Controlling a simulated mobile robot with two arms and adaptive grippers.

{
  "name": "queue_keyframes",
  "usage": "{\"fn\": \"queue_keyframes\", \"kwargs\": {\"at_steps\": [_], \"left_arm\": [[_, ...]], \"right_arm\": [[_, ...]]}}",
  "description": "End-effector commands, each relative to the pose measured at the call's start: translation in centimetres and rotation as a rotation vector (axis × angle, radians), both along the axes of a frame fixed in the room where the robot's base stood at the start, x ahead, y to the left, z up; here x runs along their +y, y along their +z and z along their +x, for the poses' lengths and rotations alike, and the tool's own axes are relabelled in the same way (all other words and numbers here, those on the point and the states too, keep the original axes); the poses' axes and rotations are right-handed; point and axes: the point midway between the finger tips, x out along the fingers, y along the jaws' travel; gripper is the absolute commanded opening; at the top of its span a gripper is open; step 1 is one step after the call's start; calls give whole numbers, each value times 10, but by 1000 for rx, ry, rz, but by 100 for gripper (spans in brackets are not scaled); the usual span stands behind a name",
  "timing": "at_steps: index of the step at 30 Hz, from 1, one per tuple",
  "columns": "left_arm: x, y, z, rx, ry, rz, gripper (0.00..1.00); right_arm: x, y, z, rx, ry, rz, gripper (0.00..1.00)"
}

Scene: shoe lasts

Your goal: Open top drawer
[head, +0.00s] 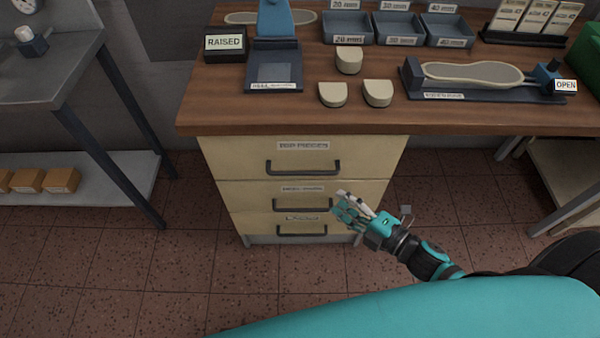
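The top drawer (240,158) is the uppermost of three cream drawer fronts under the wooden workbench, and it is closed. Its dark bar handle (303,171) runs across the front below a label. My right gripper (340,205) is in front of the cabinet, near the right end of the middle drawer's handle (290,206), below and to the right of the top handle. Its light fingers point up and left; they are too small to tell how far apart they are, or whether they touch the cabinet. My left gripper is not in view.
The wooden workbench (220,117) carries heel blocks (349,60), blue-grey bins (347,27) and a sole jig (430,94). A grey table (60,75) stands at left, another bench (565,165) at right. The tiled floor (190,260) before the drawers is clear.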

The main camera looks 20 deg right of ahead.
Motion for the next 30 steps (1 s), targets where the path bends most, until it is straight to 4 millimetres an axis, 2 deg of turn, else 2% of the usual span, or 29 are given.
{"fn": "queue_keyframes", "kwargs": {"at_steps": [1,9,18,24,30], "left_arm": [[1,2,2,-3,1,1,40],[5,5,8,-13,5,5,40],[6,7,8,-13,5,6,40],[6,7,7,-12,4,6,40],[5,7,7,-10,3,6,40]], "right_arm": [[5,0,11,-4,-1,1,36],[34,-8,63,-2,-3,3,36],[61,-18,110,1,-4,3,36],[69,-20,124,3,-3,3,36],[70,-21,126,4,-3,3,36]]}}
